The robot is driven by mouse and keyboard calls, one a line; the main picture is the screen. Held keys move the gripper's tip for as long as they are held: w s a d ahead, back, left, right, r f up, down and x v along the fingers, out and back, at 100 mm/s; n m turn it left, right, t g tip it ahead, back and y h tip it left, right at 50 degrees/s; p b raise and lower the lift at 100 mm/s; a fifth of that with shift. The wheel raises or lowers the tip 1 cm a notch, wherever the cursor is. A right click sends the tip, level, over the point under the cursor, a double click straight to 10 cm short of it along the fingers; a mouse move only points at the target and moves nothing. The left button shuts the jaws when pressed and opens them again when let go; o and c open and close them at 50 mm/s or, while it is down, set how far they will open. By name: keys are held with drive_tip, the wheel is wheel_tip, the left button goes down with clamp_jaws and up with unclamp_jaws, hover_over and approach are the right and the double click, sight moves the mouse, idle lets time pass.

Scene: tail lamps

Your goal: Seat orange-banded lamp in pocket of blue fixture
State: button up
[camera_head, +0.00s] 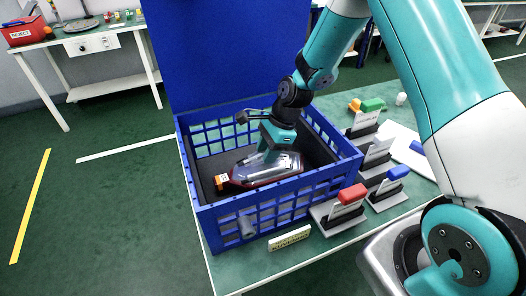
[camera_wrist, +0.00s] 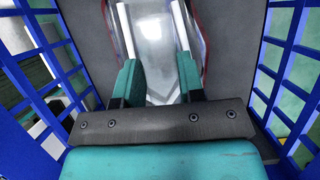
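The lamp (camera_head: 262,170) has a clear lens, a red edge and an orange band with a white label at its left end (camera_head: 221,182). It lies on the dark floor of a blue lattice crate (camera_head: 270,214). My gripper (camera_head: 268,152) reaches down into the crate over the lamp's middle. In the wrist view, its two teal fingers (camera_wrist: 160,85) are apart, with the clear lens (camera_wrist: 150,45) between and beyond them. Whether they press on the lens is not clear. A grey stand with a blue block (camera_head: 397,172) is right of the crate; no empty pocket is clearly visible.
Other stands right of the crate carry a red block (camera_head: 351,194) and a green block (camera_head: 372,105). The crate walls rise close around my gripper. A tall blue panel (camera_head: 225,50) stands behind.

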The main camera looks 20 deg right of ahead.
drive_tip(key=c, duration=0.4)
drive_tip(key=shift+c, duration=0.3)
drive_tip(key=shift+r, duration=0.1)
drive_tip(key=shift+r, duration=0.1)
drive_tip(key=shift+r+p, duration=1.3)
drive_tip(key=shift+p, duration=0.3)
drive_tip(key=shift+r, duration=0.1)
drive_tip(key=shift+r+p, duration=0.75)
drive_tip(key=shift+p, duration=0.15)
